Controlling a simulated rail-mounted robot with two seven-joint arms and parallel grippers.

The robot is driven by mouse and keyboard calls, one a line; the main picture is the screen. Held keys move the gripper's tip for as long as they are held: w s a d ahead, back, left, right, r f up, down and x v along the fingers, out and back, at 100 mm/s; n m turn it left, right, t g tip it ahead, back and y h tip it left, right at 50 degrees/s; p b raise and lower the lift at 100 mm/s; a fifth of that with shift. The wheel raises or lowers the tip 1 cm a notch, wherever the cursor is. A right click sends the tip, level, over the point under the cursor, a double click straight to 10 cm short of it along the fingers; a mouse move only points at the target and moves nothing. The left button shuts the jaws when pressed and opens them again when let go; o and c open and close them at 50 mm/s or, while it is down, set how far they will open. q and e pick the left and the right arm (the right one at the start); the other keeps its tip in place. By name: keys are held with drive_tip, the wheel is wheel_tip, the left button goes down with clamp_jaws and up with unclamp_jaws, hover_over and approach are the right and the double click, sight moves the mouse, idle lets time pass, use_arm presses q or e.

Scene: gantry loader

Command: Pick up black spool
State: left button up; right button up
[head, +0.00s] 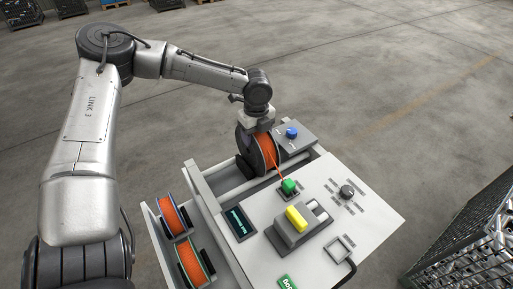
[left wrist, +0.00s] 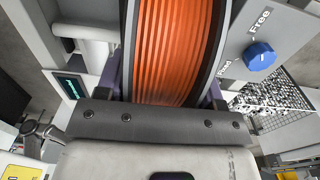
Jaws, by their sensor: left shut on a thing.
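The black spool (head: 242,150), with dark flanges and orange filament wound on it, stands upright at the far end of the machine, beside a grey block with a blue knob. My left gripper (head: 257,126) is over its top and shut on it. In the left wrist view the spool's orange winding (left wrist: 175,50) fills the middle, with a finger at each side. An orange strand runs from the spool down to a green block (head: 289,186) on the panel. The lower part of the spool is partly hidden by the machine frame. My right gripper is out of view.
A blue knob (head: 292,132) sits close to the right of the spool. Two more orange-wound spools, one blue-rimmed (head: 165,216) and one green-rimmed (head: 183,262), stand in a rack at lower left. A yellow block (head: 296,218) is on the panel. A wire-mesh crate (head: 470,245) stands at right.

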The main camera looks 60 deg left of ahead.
use_arm(q)
clamp_jaws()
drive_tip(key=shift+r, duration=0.15)
